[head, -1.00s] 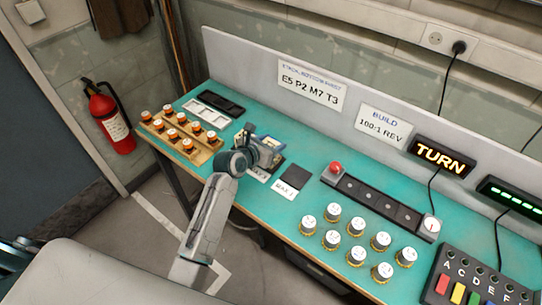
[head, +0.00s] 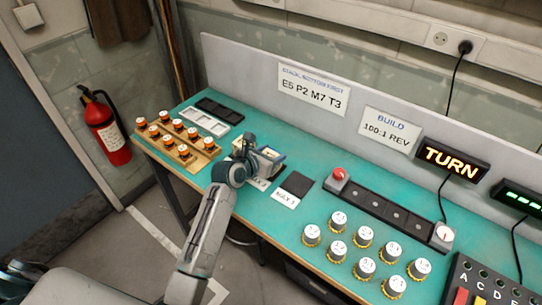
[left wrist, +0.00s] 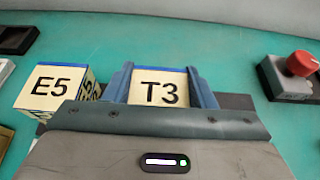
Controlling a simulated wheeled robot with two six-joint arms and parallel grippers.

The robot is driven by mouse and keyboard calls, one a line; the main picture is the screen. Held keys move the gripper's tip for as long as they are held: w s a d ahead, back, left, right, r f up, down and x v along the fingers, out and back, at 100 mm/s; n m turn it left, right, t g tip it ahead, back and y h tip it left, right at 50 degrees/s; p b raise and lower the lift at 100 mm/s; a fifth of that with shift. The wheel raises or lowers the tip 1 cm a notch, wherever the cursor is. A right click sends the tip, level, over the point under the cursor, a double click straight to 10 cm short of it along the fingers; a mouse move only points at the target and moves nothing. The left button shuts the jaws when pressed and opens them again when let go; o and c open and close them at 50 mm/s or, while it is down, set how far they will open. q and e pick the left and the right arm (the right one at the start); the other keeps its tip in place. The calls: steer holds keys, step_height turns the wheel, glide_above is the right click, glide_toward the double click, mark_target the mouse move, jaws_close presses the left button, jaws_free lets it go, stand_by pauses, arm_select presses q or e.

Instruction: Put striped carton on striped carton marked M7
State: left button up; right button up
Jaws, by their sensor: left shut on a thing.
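My left gripper (head: 262,158) is over the back middle of the teal bench. In the left wrist view its two blue-grey fingers (left wrist: 160,85) are shut on the striped carton marked T3 (left wrist: 160,92), whose pale labelled face shows between them. No M7 label shows on any carton; what is under the held carton is hidden by the gripper. My right gripper is in neither current view.
A sign (head: 314,88) reads E5 P2 M7 T3. Right of the gripper are a dark pad (head: 297,184) with a MAX 1 card and a red button (head: 339,174). Black (head: 220,109) and white (head: 204,121) trays and a wooden rack (head: 178,150) are left. Several white-capped jars stand at front right.

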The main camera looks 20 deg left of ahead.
arm_select(q)
steer(key=o, duration=1)
steer(key=shift+f, duration=0.2)
steer(key=shift+c, duration=0.2)
steer(key=shift+r, duration=0.15)
steer(key=shift+s+a+r, duration=0.1)
steer(key=shift+s, duration=0.15)
steer(key=b+v, duration=0.1)
steer(key=v, duration=1)
steer(key=shift+s+r, duration=0.2)
